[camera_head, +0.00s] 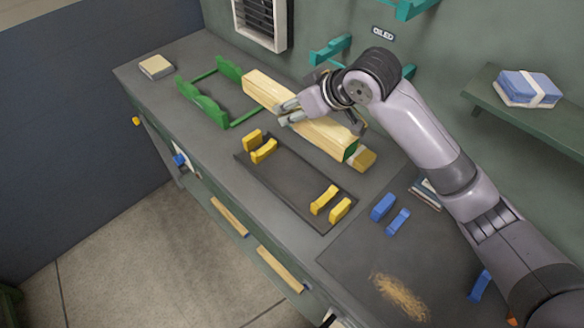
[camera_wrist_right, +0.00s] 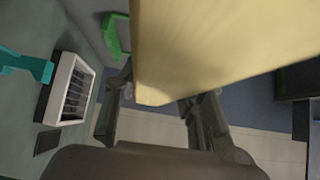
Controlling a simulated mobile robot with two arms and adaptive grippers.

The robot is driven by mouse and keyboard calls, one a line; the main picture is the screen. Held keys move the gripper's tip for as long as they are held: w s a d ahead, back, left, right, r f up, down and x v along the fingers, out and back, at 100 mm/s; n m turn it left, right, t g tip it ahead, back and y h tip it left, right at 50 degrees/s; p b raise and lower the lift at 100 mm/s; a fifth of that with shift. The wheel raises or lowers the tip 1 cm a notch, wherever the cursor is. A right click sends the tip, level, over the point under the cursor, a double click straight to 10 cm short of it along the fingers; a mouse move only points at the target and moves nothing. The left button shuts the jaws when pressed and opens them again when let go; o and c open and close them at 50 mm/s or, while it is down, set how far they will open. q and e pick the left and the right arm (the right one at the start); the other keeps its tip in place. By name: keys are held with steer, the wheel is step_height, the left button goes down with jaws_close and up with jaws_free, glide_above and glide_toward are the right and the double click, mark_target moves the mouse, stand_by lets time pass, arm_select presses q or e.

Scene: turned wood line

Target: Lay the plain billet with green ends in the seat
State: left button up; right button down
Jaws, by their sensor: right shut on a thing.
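The plain billet with green ends (camera_head: 325,133) is a long pale wood bar. Its near right end face is green; its far left end lies by the green cradle, and that end's face is hidden. My right gripper (camera_head: 289,112) is shut on the billet near its middle, coming from above. In the wrist view the billet (camera_wrist_right: 215,45) runs between the fingers (camera_wrist_right: 160,108). A dark tray (camera_head: 291,183) with two pairs of yellow blocks (camera_head: 264,151), seat-like, lies in front of the billet. My left gripper is not in view.
A green cradle frame (camera_head: 203,103) stands at the left of the bench. A wooden piece (camera_head: 363,159) sits just past the billet's green end. Blue blocks (camera_head: 383,207) and sawdust (camera_head: 400,296) lie at the right. A shelf (camera_head: 545,121) holds a blue bundle (camera_head: 528,88).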

steer(key=shift+w+a+r, duration=0.15)
steer(key=shift+a+r, duration=0.1)
steer(key=shift+a, duration=0.05)
step_height(320, 180, down, 20)
steer(key=p, duration=0.4)
steer(key=shift+r+p, duration=0.25)
steer(key=shift+p, duration=0.05)
steer(key=shift+f, duration=0.1)
steer(key=shift+f, duration=0.1)
steer(key=c, duration=1)
jaws_free()
steer(key=shift+f, duration=0.1)
steer(key=shift+c, duration=0.2)
